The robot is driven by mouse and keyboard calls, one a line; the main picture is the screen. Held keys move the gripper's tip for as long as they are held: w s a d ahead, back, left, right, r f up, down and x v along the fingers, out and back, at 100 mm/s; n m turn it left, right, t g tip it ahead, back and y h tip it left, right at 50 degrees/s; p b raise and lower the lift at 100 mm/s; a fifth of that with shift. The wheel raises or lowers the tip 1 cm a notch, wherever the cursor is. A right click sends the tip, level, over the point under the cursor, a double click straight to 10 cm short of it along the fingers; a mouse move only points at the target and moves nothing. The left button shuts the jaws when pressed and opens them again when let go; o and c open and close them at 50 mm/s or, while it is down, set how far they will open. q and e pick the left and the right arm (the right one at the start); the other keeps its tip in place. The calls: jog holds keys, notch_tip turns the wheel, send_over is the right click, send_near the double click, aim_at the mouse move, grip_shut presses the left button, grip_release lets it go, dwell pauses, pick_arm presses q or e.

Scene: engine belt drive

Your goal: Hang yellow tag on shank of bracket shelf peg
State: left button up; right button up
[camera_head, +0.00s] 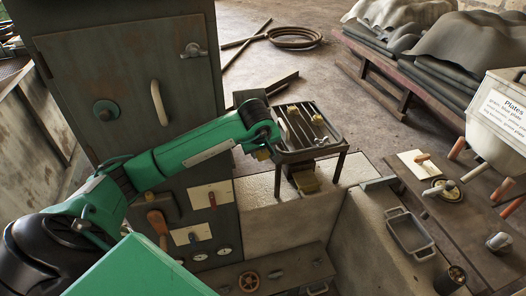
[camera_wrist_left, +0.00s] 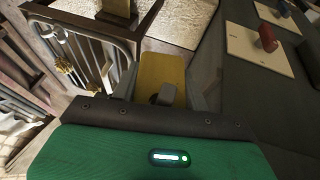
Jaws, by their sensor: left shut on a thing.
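My left gripper (camera_head: 264,154) is beside the left edge of a dark metal bracket shelf (camera_head: 312,154). In the wrist view the gripper (camera_wrist_left: 162,92) is shut on a flat yellow tag (camera_wrist_left: 163,70), which sticks out past the fingers. The slatted shelf also stands at the left of the wrist view (camera_wrist_left: 97,28), apart from the tag. Small yellowish pegs (camera_head: 318,119) show on the shelf; I cannot tell which one has the shank. My right gripper is out of view.
A green cabinet (camera_head: 128,70) stands behind my arm. Pale plates with red (camera_head: 212,198) and blue handles are on its lower front. A metal tray (camera_head: 410,232) and a workbench are at right.

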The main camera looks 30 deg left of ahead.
pick_arm(q)
jog(key=shift+r, duration=0.1)
dwell(0.3)
jog(key=o, duration=1.1)
jog(key=shift+c, duration=0.2)
jog(key=o, duration=0.3)
jog(key=shift+s+d+r, duration=0.1)
jog(key=shift+s+r, duration=0.05)
jog(key=shift+r, duration=0.25)
jog(key=b+v, duration=0.4)
jog(key=v, duration=0.9)
